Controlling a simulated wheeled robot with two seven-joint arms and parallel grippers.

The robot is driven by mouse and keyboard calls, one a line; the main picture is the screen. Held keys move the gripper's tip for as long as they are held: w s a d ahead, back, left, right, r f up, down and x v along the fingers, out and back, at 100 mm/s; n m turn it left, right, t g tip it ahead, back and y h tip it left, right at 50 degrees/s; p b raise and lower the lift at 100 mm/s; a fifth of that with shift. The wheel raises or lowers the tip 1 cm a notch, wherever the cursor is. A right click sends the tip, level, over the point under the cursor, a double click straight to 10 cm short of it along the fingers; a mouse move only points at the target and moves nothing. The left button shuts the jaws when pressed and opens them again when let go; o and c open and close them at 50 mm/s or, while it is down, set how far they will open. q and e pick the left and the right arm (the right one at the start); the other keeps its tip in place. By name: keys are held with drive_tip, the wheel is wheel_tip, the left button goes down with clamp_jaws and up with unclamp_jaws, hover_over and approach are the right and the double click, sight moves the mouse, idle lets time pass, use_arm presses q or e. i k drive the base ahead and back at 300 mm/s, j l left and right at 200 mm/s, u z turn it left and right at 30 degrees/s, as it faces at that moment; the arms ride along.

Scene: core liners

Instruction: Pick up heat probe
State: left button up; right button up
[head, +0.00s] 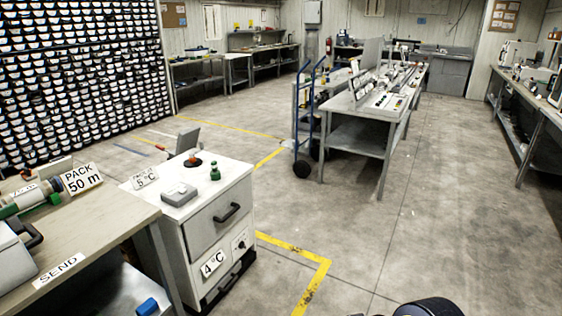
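I cannot tell for sure which object is the heat probe. On top of the white drawer cabinet (222,205) stand a small green bottle-like item (215,172), an orange-red piece on a dark round base (193,160) and a flat grey box (179,194). A card reading 5 °C (144,178) stands at the cabinet's left edge, and a 4 °C label is on its front. Neither of my grippers is in view. A dark rounded part, probably mine, shows at the bottom edge.
A bench (108,217) at left carries a PACK 50 m sign (82,178), a SEND label and a green-ended tube. A blue hand truck (303,130) stands by the middle table (340,104). Another bench (541,111) lines the right. The floor at centre right is clear.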

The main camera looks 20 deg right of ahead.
sight(214, 165)
drive_tip(key=i+l+z, duration=0.1)
drive_tip(key=z, duration=0.25)
drive_tip(key=u, duration=1.75)
drive_tip(key=l+z, duration=0.15)
drive_tip(key=z, duration=1.6)
drive_tip(key=i+l, duration=0.2)
drive_tip(key=i, duration=0.4)
drive_tip(key=i+l, duration=0.15)
drive_tip(key=i, duration=0.4)
drive_tip(key=i+l+z, duration=0.1)
drive_tip(key=i, duration=0.5)
drive_tip(key=i+l, duration=0.25)
drive_tip(key=i, duration=0.3)
drive_tip(key=i+l, duration=0.15)
drive_tip(key=i, duration=0.45)
